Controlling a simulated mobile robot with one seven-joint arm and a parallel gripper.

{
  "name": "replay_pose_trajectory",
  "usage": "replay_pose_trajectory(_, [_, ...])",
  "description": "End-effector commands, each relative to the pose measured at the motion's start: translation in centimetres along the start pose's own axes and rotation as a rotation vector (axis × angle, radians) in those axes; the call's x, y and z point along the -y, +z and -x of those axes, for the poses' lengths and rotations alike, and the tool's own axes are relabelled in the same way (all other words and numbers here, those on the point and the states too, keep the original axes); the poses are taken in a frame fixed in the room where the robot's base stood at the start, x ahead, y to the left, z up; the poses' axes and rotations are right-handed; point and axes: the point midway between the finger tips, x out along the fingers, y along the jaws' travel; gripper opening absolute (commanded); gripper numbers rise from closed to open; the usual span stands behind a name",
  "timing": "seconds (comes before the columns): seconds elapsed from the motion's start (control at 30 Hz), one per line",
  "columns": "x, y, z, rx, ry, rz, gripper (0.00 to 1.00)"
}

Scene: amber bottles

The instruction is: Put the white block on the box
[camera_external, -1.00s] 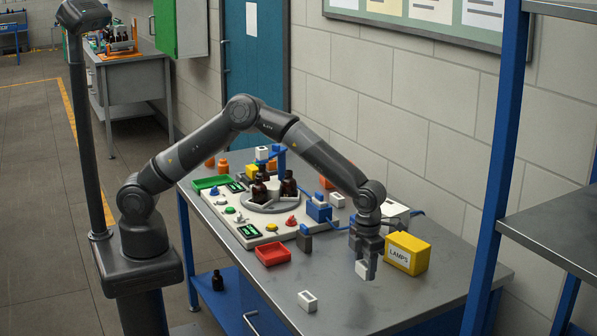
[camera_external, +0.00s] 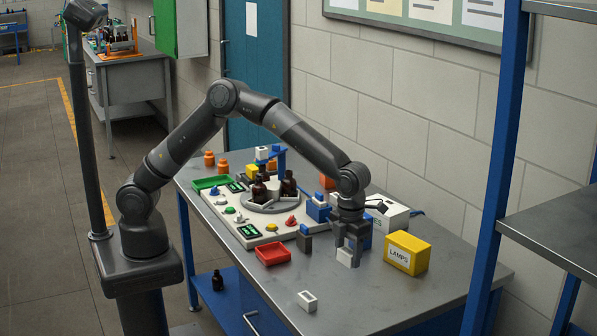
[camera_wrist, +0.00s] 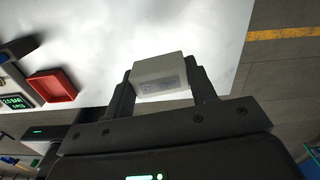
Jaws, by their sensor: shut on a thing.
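My gripper (camera_external: 348,250) points down over the right part of the grey table and is shut on a white block (camera_external: 347,259). The wrist view shows the block (camera_wrist: 160,77) between the two fingers (camera_wrist: 163,88), with faint print on its face. The yellow box (camera_external: 407,253), labelled LAMPS, stands right of my gripper, apart from it. A white box (camera_external: 391,218) with a partly hidden label stands behind my gripper, to the right. I cannot tell which box is meant. The block's height above the table is hard to judge.
A second white block-like piece (camera_external: 307,301) with a dark opening lies near the table's front edge. A red tray (camera_external: 273,254) and a white board (camera_external: 243,232) with brown bottles (camera_external: 289,183) are to the left. A blue shelf post (camera_external: 494,170) rises at right.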

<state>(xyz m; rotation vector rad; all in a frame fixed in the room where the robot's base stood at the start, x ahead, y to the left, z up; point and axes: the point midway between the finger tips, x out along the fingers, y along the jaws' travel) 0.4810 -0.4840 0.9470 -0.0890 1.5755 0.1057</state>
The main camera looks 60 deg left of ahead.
Motion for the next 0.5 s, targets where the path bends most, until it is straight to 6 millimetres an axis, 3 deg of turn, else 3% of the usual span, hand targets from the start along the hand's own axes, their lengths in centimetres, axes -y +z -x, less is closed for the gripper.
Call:
replay_pose_trajectory(0.03, [-1.1,2.3,0.2,0.001,0.002,0.088,0.28])
replay_pose_trajectory(0.3, [-8.8,14.5,2.2,-0.008,0.013,0.676,0.28])
replay_pose_trajectory(0.5, [-15.7,21.8,4.4,-0.007,0.005,1.084,0.28])
